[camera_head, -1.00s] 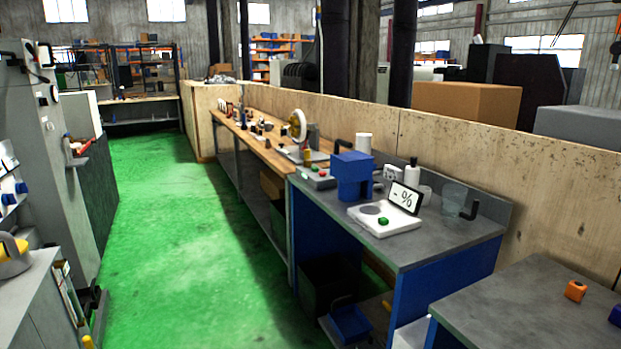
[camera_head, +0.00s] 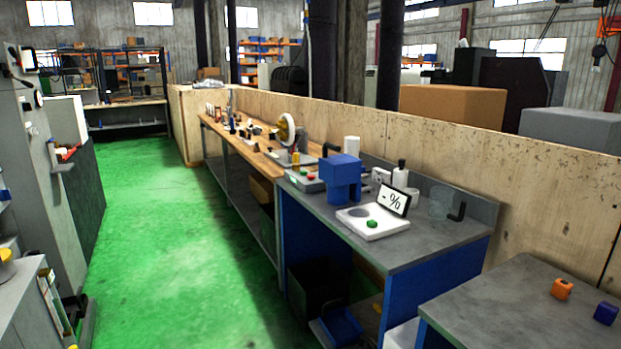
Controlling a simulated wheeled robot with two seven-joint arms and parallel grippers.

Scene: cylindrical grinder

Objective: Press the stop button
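A small grey control box (camera_head: 306,184) sits on the grey-topped bench, beside a blue block-shaped device (camera_head: 341,178). A red button (camera_head: 310,177) shows on its top, with a small green spot to the left of it. The labels are too small to read, so I cannot tell for certain that the red one is the stop button. Neither of my grippers is in view.
The grey bench (camera_head: 440,238) runs along a wooden partition (camera_head: 450,155). A second table with an orange block (camera_head: 562,289) and a blue block (camera_head: 606,313) stands front right. Grey machines line the left edge. The green floor (camera_head: 165,240) between is clear.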

